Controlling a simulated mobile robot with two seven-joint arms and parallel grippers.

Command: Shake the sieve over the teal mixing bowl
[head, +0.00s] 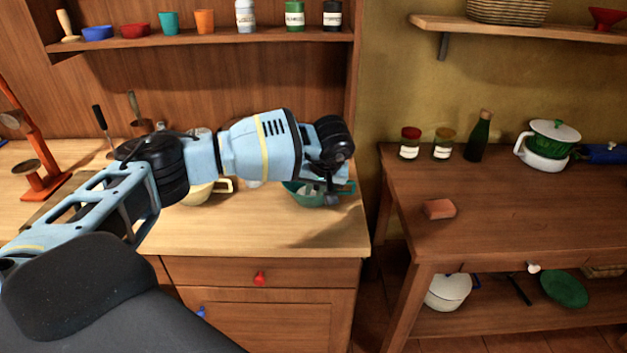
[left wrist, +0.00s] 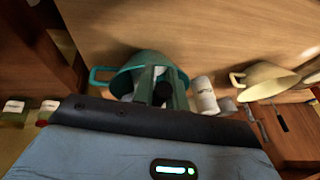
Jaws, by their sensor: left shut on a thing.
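The teal mixing bowl (head: 300,192) stands on the light wooden counter, partly hidden behind my left gripper (head: 328,188). In the left wrist view the bowl (left wrist: 118,80) lies beyond my left gripper (left wrist: 162,88), with its loop handle at the left. The left gripper is over the bowl, shut on a dark rounded piece (left wrist: 162,93) that looks like the end of the sieve's handle. The sieve's mesh is hidden, and I cannot tell its tilt or its gap to the bowl. My right gripper is not in view.
A cream pot (head: 197,194) stands left of the teal bowl; it also shows in the left wrist view (left wrist: 262,82). A white container (left wrist: 205,95) is close beside the bowl. A shelf (head: 215,42) with cups and jars hangs above. The counter's front is clear.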

